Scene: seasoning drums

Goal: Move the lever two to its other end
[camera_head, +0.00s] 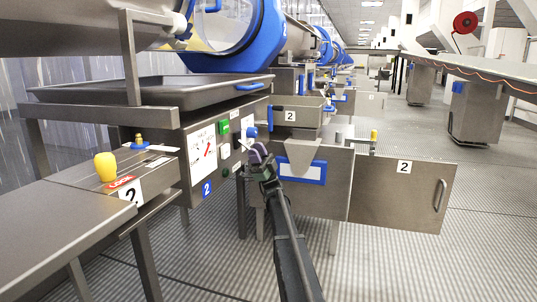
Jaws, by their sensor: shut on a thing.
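My gripper (259,158) is at the right end of a control panel (203,152) marked with a blue 2. Its jaws are shut on a small purple-grey part, mostly hidden by the fingers; I cannot tell for sure whether this is lever two. A blue knob (251,132) shows just above and left of the gripper. A yellow knob (105,166) stands on a steel box at the left, beside a red LOCK label (122,183) and a plate marked 2 (131,196). The gripper is well apart from this yellow knob.
A steel bin with a blue-framed label (302,171) stands right of my gripper. An open door marked 2 (392,192) with a handle sticks out farther right. A steel tray (150,90) and blue-rimmed drum (238,40) are above. The striped floor (400,265) at front right is clear.

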